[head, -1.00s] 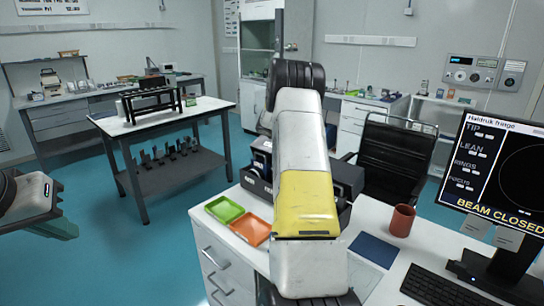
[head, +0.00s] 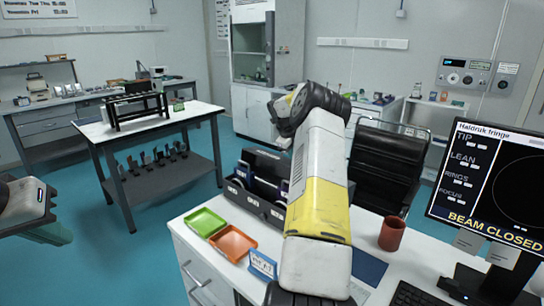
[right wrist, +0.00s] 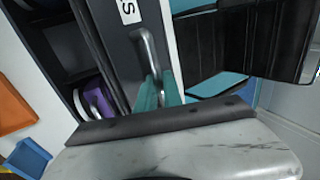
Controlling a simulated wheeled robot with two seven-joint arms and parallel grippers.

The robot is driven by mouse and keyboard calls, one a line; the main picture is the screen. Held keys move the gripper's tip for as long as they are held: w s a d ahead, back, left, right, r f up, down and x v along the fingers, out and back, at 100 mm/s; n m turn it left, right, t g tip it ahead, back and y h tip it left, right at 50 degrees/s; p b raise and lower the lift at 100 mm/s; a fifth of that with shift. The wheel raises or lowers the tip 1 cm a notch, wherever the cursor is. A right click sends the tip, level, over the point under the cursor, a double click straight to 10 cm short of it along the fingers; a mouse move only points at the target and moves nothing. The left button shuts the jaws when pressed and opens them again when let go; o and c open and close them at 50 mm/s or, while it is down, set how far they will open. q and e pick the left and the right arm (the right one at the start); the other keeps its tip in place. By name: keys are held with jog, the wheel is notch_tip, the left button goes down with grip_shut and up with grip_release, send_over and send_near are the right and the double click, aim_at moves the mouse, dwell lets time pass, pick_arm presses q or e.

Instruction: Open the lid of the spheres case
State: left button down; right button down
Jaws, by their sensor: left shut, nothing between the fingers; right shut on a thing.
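The dark case (head: 262,207) stands on the white desk, partly hidden behind my right arm in the head view. Its compartments are partly uncovered. In the right wrist view a dark panel with a metal handle (right wrist: 147,52) and a white label ending in "S" lies beside open compartments (right wrist: 75,50) holding a purple piece (right wrist: 100,101). My right gripper (right wrist: 158,88) has its green fingers shut at this handle. In the head view its fingers are hidden. How far the panel is turned I cannot tell. My left gripper (head: 50,233) is shut and empty at the left edge.
A red mug (head: 391,234), keyboard (head: 415,297) and monitor (head: 490,180) are right. A black chair (head: 385,165) stands behind the desk.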

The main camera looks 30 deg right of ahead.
jog(key=shift+f, duration=0.15)
jog(key=c, duration=1.8)
grip_release()
jog(key=v, duration=0.8)
